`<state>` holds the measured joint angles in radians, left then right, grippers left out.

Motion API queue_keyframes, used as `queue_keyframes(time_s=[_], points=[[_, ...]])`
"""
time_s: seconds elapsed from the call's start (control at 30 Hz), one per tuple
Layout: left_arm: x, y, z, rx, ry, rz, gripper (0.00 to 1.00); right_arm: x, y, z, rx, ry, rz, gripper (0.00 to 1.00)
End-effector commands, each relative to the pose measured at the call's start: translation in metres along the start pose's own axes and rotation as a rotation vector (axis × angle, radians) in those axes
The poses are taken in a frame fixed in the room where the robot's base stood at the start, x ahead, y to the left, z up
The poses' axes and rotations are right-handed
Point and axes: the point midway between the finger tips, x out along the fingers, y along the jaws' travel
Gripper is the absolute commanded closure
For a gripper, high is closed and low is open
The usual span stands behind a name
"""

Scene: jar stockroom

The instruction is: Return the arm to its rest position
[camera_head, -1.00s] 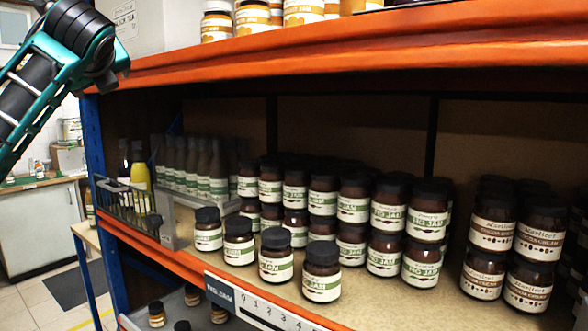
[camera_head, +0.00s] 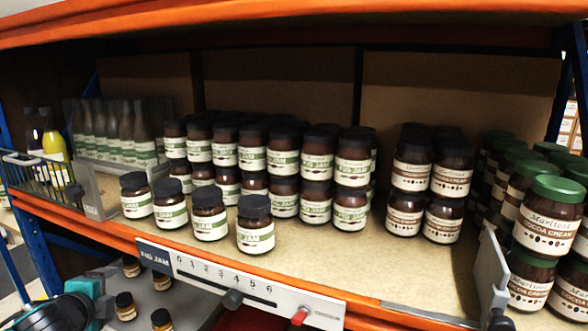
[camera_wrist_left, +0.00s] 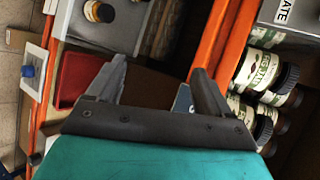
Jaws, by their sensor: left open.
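My left arm (camera_head: 72,305) shows as a teal and black part at the lower left corner of the head view, below the shelf edge. In the left wrist view my left gripper (camera_wrist_left: 160,82) is open, its two dark fingers spread apart with nothing between them. It is in front of the orange shelf edge (camera_wrist_left: 212,40). Fig jam jars (camera_wrist_left: 265,70) lie to the right of the gripper in that view, apart from it. My right gripper is not in view.
The shelf (camera_head: 340,262) bears rows of fig jam jars (camera_head: 255,225), cocoa cream jars (camera_head: 445,180), green-lidded jars (camera_head: 548,220) and bottles (camera_head: 105,130). A wire basket (camera_head: 40,180) is at the left end. A slider scale (camera_head: 235,290) runs along the front edge.

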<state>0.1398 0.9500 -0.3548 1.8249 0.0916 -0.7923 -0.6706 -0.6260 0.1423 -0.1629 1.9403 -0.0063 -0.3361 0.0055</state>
Motion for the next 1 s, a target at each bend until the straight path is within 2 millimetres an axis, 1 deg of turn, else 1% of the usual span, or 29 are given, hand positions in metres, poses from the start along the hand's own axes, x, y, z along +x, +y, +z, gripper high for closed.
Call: queue_keyframes(time_s=[0.03,0.1,0.17,0.2,0.3,0.4,0.6,0.67,0.7,0.87,0.97,1.0], points=[[-0.005,0.031,-0.004,-0.045,0.028,0.032,0.2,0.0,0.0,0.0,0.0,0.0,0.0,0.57],[-0.013,0.065,-0.009,-0.121,0.069,0.065,0.2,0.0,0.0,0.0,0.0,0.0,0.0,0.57],[-0.023,0.094,-0.014,-0.187,0.101,0.096,0.2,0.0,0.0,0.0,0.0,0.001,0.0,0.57],[-0.03,0.111,-0.016,-0.23,0.121,0.117,0.2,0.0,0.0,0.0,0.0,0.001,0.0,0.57],[-0.048,0.149,-0.021,-0.331,0.162,0.17,0.2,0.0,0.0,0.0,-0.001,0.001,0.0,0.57],[-0.067,0.179,-0.026,-0.418,0.194,0.219,0.2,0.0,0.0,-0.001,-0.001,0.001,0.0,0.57],[-0.103,0.228,-0.032,-0.567,0.238,0.315,0.2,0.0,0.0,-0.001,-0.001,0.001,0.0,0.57],[-0.113,0.238,-0.035,-0.616,0.247,0.337,0.2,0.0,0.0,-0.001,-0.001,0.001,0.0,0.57],[-0.112,0.24,-0.044,-0.66,0.247,0.331,0.2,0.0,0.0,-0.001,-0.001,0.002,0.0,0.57],[-0.119,0.254,-0.073,-0.81,0.243,0.336,0.2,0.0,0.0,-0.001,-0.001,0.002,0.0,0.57],[-0.125,0.262,-0.095,-0.918,0.241,0.341,0.2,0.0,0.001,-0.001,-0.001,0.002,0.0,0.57],[-0.127,0.264,-0.106,-0.967,0.24,0.343,0.2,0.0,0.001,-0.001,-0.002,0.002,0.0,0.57]])
